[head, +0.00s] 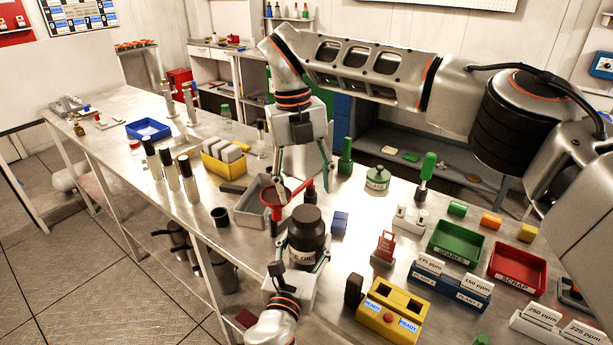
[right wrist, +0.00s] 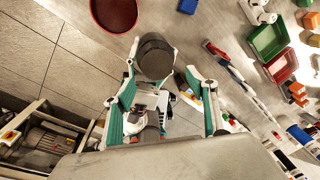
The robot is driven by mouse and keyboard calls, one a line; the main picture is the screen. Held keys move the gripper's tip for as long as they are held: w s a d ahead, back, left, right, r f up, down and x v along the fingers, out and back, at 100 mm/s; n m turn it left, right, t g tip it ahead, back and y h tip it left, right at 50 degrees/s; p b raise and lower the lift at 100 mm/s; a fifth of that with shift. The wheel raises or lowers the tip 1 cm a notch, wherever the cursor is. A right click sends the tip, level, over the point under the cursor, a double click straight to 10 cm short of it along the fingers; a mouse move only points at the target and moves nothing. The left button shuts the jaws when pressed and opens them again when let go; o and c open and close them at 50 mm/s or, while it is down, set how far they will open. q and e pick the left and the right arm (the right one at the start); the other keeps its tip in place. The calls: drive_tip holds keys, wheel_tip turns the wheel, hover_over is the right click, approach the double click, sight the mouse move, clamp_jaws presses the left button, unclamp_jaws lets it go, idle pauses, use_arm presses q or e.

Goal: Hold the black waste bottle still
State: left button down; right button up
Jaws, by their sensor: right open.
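The black waste bottle (head: 306,228) stands upright near the front edge of the bench, its pale label partly hidden. In the right wrist view its dark round top (right wrist: 157,54) shows just beyond the fingertips. My left gripper (head: 300,252) is at the bottle from the near side, with a finger beside it at left and right. Whether both pads press on it is unclear. My right gripper (head: 304,182) is open and empty, pointing down above and behind the bottle. It also shows in the right wrist view (right wrist: 153,72).
A red funnel (head: 271,197) is close behind-left of the bottle, by a grey tray (head: 245,212). A yellow box (head: 385,316) and a blue block (head: 340,222) lie to the right. Green (head: 432,246) and red (head: 492,266) trays are further right. The bench's front edge is close.

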sight(306, 212)
drive_tip(key=n, duration=0.4)
drive_tip(key=r+n, duration=0.1)
drive_tip(key=n, duration=0.1)
drive_tip(key=shift+d+y, duration=0.1)
drive_tip(key=shift+y, duration=0.3)
drive_tip(key=n, duration=0.4)
drive_tip(key=r+n, duration=0.1)
drive_tip(key=n, duration=0.1)
drive_tip(key=shift+y, duration=0.3)
drive_tip(key=shift+f, duration=4.05)
